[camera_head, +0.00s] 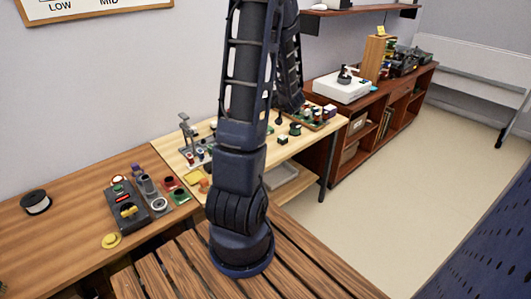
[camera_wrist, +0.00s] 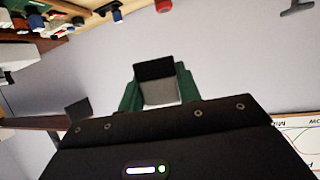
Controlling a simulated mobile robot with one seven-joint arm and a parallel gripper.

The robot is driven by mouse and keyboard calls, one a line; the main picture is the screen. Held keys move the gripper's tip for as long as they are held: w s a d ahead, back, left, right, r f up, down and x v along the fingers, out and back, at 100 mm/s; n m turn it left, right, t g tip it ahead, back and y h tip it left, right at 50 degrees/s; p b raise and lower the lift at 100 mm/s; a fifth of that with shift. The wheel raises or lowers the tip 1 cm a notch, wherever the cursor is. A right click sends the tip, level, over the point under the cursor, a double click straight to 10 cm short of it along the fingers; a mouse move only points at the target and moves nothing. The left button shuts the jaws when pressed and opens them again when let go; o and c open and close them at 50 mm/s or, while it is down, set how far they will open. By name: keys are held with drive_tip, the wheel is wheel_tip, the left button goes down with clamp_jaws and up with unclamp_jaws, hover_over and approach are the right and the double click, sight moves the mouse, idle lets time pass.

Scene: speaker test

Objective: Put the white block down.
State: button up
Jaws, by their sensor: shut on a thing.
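My gripper (camera_wrist: 157,76) shows in the wrist view with green fingers on both sides of a block. It is shut on this white block (camera_wrist: 158,94), which shows a light grey face toward the camera and a black face beyond it. The wrist view looks upside down, with the wall behind the block. No surface is seen touching the block. In the head view my arm rises across the middle, and I cannot make out the gripper or the block there.
A light wooden bench (camera_head: 285,152) holds several small parts. A brown table (camera_head: 70,215) at left carries a black spool (camera_head: 36,202), a control box (camera_head: 128,208) and a yellow disc (camera_head: 111,241). A reddish cabinet (camera_head: 345,165) stands behind. Bare tabletop shows at front left.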

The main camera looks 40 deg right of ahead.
wheel_tip(320, 180, down, 5)
idle(0.3)
drive_tip(key=shift+f, duration=0.1)
wheel_tip(320, 180, down, 19)
drive_tip(key=shift+f, duration=0.2)
idle(1.0)
drive_tip(key=shift+w+f, duration=0.1)
drive_tip(key=shift+f, duration=0.15)
drive_tip(key=o, duration=1.1)
drive_tip(key=shift+c, duration=0.2)
